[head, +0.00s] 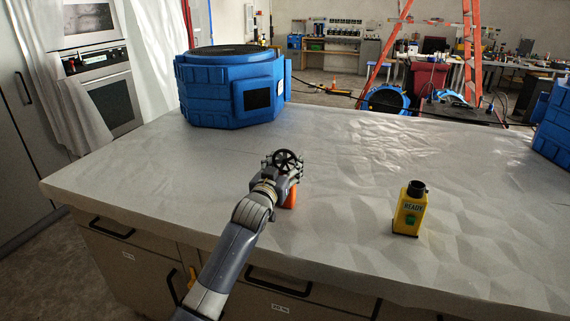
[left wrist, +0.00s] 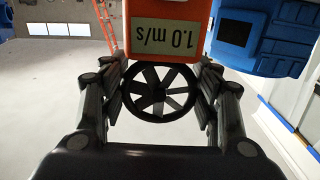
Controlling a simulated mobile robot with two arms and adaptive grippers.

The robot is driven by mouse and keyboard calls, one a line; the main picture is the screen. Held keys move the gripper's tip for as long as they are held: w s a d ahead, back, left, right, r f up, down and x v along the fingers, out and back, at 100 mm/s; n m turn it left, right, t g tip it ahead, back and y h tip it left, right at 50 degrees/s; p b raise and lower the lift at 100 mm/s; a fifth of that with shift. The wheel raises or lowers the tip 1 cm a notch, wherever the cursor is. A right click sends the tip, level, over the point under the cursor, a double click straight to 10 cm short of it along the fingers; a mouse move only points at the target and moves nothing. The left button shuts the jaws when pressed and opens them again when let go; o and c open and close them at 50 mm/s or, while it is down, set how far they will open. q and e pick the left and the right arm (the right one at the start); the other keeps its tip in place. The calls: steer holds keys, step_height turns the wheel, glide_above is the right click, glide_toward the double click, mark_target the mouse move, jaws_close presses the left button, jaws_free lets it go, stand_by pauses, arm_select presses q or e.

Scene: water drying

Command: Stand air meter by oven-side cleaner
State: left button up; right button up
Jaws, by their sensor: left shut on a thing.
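The air meter is an orange handheld body (head: 291,198) with a round black fan on top. My left gripper (head: 284,165) is shut on it near the fan, over the middle of the counter. In the left wrist view, which looks upside down, the orange air meter (left wrist: 162,48) reads 1.0 m/s and its fan sits between my fingers (left wrist: 160,92). The meter looks roughly upright; I cannot tell whether its base touches the counter. The oven-side cleaner (head: 215,92), a blue faceted unit with a dark panel, stands beyond and left of the gripper. My right gripper is out of view.
A yellow device (head: 409,212) marked READY stands on the counter at the right. Another blue unit (head: 555,125) is at the right edge. The wrinkled grey counter (head: 345,165) is clear between them. An oven (head: 105,85) is at the far left.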

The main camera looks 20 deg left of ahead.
arm_select(q)
steer(key=shift+f, duration=0.1)
steer(key=o, duration=1.2)
steer(key=shift+o, duration=1.2)
steer(key=s+b, duration=0.1)
steer(key=s, duration=1.1)
steer(key=shift+a, duration=0.15)
